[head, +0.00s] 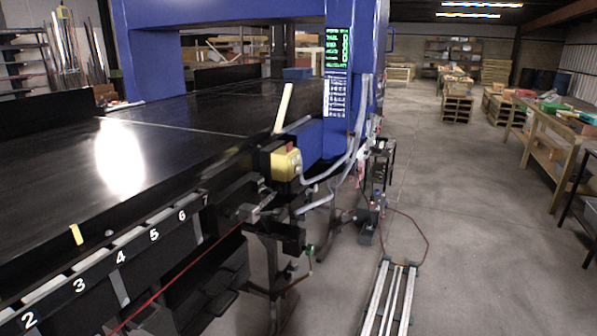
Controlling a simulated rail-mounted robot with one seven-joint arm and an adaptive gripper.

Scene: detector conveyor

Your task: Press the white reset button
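A yellow control box (286,163) is mounted at the edge of the black conveyor, beside the blue detector frame. I cannot make out a white reset button clearly at this size. My gripper is not clearly visible in this view.
The black conveyor (60,150) fills the left, with numbered slots along its front edge and a red cord below. A pale rail (390,300) lies on the floor. Wooden benches (557,150) stand at the right. The grey floor between is open.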

